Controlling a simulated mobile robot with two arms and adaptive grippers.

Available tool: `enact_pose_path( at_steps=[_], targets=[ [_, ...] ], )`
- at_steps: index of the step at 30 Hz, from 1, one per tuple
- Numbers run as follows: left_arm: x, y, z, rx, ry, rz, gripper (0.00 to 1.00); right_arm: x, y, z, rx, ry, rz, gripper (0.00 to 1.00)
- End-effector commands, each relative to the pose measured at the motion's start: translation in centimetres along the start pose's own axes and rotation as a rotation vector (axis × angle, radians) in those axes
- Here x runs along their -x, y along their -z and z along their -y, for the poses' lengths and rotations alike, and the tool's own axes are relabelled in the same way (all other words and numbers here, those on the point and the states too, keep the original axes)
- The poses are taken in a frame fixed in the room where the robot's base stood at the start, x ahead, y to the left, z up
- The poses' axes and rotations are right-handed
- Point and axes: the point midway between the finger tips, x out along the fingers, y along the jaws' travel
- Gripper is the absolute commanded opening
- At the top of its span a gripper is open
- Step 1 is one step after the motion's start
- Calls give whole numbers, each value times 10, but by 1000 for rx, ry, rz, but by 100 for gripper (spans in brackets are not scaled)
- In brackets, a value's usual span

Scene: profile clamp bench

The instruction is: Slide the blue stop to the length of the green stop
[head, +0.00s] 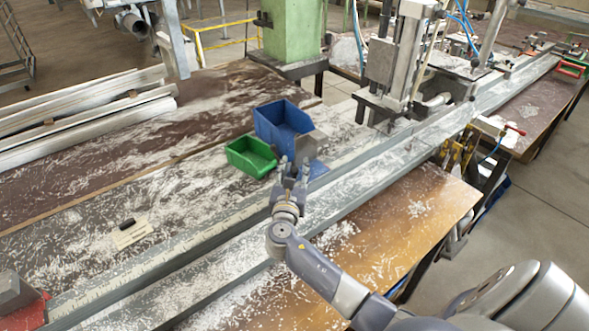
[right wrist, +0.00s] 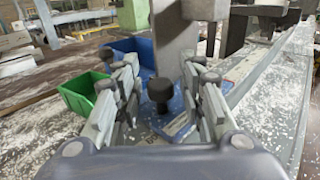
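The blue stop (head: 317,169) sits on the long metal rail, with a grey upright block on it. In the right wrist view its blue base (right wrist: 176,122) carries a black knob (right wrist: 160,91). My right gripper (head: 291,171) is at the stop. In the right wrist view my right gripper (right wrist: 158,95) is open, its fingers apart on both sides of the knob, with gaps visible. A small green part (head: 575,54) shows at the rail's far right end; it is too small to tell whether it is the green stop. My left gripper is out of view.
A blue bin (head: 281,124) and a green bin (head: 250,157) stand behind the rail near the stop. A machine head (head: 400,60) stands over the rail further right. A red-based block (head: 22,305) is at the near left end. White shavings litter the bench.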

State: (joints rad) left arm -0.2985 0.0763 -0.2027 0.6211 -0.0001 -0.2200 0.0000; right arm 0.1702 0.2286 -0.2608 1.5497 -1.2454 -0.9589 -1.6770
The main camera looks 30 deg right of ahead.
Motion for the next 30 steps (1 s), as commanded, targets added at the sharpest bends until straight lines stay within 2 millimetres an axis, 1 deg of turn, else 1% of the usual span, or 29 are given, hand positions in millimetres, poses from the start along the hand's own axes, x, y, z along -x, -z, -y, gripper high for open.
enact_pose_path(
  at_steps=[1,2,3,4,8,14,21,22,24,30],
  targets=[
    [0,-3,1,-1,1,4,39,0,0,0,0,0,0,21],
    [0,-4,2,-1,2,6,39,0,0,0,0,0,0,14],
    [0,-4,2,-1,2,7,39,0,0,0,0,0,0,5],
    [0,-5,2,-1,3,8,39,0,0,0,0,0,0,0],
    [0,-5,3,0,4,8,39,0,0,0,0,0,0,0],
    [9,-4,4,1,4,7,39,0,-2,1,1,0,1,0],
    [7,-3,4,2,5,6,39,0,0,1,0,1,0,0],
    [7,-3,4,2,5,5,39,0,0,1,0,1,0,24],
    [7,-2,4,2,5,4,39,0,0,1,0,1,0,39],
    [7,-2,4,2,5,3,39,-1,0,1,0,1,1,39]
  ],
)
